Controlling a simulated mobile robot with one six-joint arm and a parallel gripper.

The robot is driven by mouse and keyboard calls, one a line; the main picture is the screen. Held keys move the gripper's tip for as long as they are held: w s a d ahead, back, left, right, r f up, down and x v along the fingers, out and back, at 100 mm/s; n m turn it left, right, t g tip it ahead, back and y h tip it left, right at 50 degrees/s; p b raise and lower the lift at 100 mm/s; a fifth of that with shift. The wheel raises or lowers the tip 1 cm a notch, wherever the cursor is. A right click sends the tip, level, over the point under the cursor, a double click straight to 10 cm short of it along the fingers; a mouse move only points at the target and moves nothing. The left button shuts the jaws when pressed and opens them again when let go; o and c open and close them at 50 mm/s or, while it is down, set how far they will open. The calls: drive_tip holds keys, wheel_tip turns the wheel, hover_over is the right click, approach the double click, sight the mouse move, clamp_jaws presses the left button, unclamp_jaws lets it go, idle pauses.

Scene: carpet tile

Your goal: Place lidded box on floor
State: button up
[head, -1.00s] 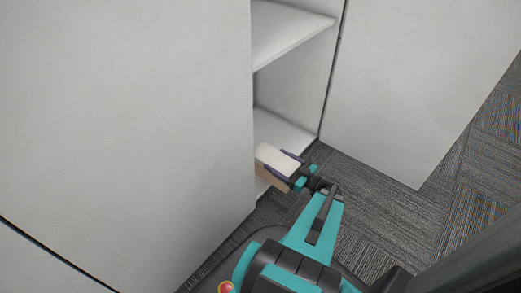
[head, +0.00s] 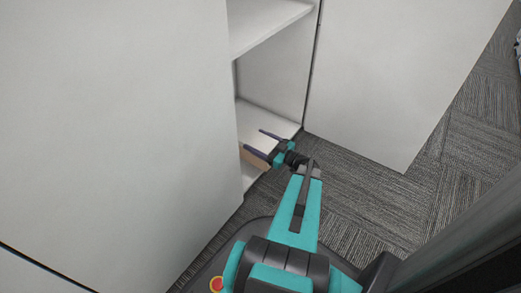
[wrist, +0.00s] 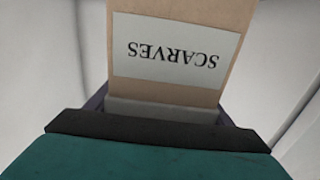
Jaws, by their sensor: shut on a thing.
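The lidded box (wrist: 180,50) is cardboard brown with a white label reading SCARVES, which appears upside down in the wrist view. In the head view only a strip of its brown side (head: 254,160) shows clearly; its pale top is hard to tell from the shelf. My gripper (head: 257,143) is shut on the box, with one dark finger along each side. The box is at the opening of the white cabinet, by the low shelf (head: 270,118). I cannot tell whether it touches the shelf. The grey carpet floor (head: 360,165) lies outside, to the right.
A large white panel (head: 110,120) stands to the left of the opening, close to my gripper. An open white door (head: 400,70) stands to the right. An upper shelf (head: 265,22) is above. Bare carpet lies between my arm and the right door.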

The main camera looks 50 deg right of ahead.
sight(251, 129)
drive_tip(key=shift+w+d+f+b, duration=0.1)
drive_tip(key=shift+w+d+b, duration=0.4)
drive_tip(key=shift+w, duration=0.55)
drive_tip(key=shift+w+d+f+b, duration=0.1)
drive_tip(key=shift+w+d+b, duration=0.1)
drive_tip(key=shift+w+d, duration=0.65)
drive_tip(key=shift+w+d+b, duration=0.35)
drive_tip(key=shift+w+d, duration=0.05)
drive_tip(key=shift+w, duration=0.8)
drive_tip(key=shift+w, duration=0.1)
drive_tip(key=shift+w+d+f+b, duration=0.1)
drive_tip(key=shift+w+d+b, duration=0.2)
drive_tip(key=shift+w, duration=0.15)
drive_tip(key=shift+f+b, duration=1.1)
drive_tip(key=shift+f, duration=0.6)
drive_tip(key=o, duration=2.1)
drive_tip(key=shift+f, duration=0.2)
drive_tip(key=shift+r, duration=0.1)
